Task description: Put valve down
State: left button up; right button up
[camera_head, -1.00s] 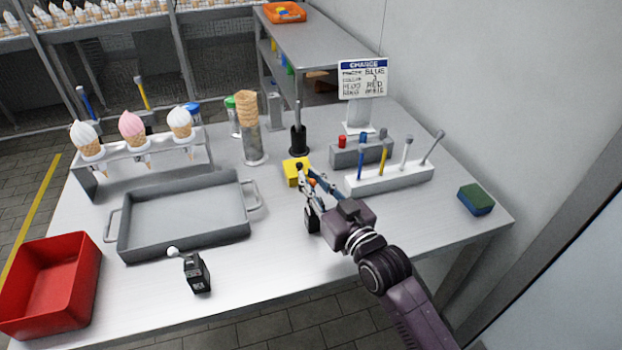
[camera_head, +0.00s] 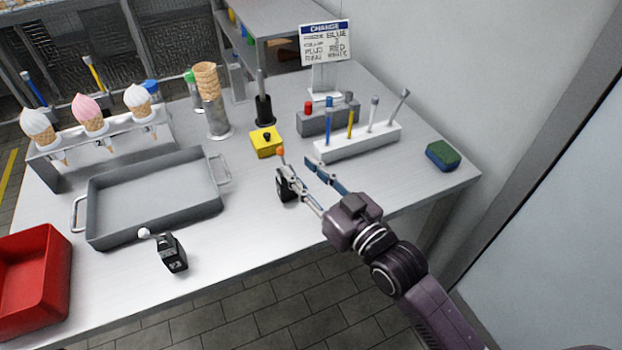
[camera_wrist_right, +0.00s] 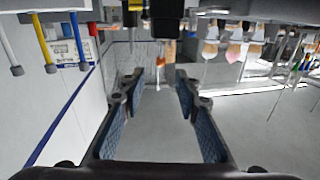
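A small black valve (camera_head: 283,189) with a thin lever and an orange knob (camera_head: 280,152) stands on the metal table in the head view. The lever points up. My right gripper (camera_head: 297,164) is open and empty, close in front of the valve on its right side. One finger overlaps the valve in the picture, so I cannot tell if they touch. In the right wrist view, its two blue-padded fingers (camera_wrist_right: 160,82) are apart, with the orange knob (camera_wrist_right: 159,78) beyond them. A second black valve (camera_head: 173,254) with a white knob stands at the table's front left. My left gripper is out of view.
Behind the valve are a yellow block (camera_head: 266,143) with a black knob, and a white rack (camera_head: 357,142) of colored sticks. A grey tray (camera_head: 155,198) and red bin (camera_head: 35,280) are left. A green-blue sponge (camera_head: 443,155) lies right. The table's front edge is close.

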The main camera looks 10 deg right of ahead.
jog(key=shift+v, duration=1.25)
